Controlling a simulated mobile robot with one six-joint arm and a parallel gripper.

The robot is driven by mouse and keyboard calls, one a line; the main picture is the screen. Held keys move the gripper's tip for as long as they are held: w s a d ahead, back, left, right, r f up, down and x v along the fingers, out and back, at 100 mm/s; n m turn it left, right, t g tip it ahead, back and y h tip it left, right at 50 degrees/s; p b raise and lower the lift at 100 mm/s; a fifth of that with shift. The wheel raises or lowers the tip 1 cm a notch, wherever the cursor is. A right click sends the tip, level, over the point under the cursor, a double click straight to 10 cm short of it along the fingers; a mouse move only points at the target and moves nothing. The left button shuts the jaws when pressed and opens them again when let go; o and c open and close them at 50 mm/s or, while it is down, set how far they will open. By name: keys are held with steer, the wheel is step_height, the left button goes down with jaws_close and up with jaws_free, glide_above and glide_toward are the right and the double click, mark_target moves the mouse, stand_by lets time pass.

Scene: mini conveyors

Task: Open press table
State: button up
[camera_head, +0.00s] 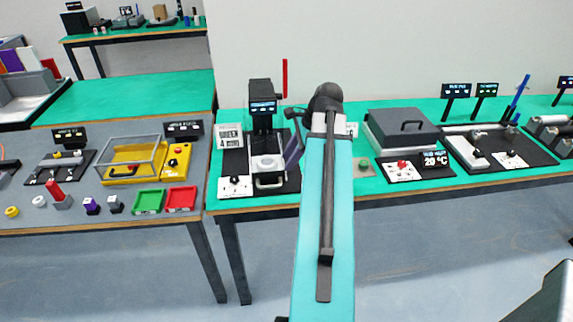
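The press (262,95) is a black upright machine with a small blue display and a red lever at its upper right. It stands on the green bench near the middle of the picture. Its press table (267,163) is a light plate low at the front, with a handle (269,182) on its near side. I cannot tell how far the table is pulled out. My arm reaches forward just right of the press. My gripper (293,138) is small and dark beside the press's right side, partly hidden by my arm. Its fingers are too unclear to tell open from shut.
A white sign (229,136) and a white control panel with a black knob (235,186) stand left of the press. A grey lidded box (402,128) is right of my arm. A left bench holds a yellow machine (134,165) and green and red trays. Floor in front is clear.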

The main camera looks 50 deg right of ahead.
steer(key=shift+s+d+r, duration=0.1)
steer(key=shift+s+r, duration=0.15)
steer(key=shift+r, duration=0.25)
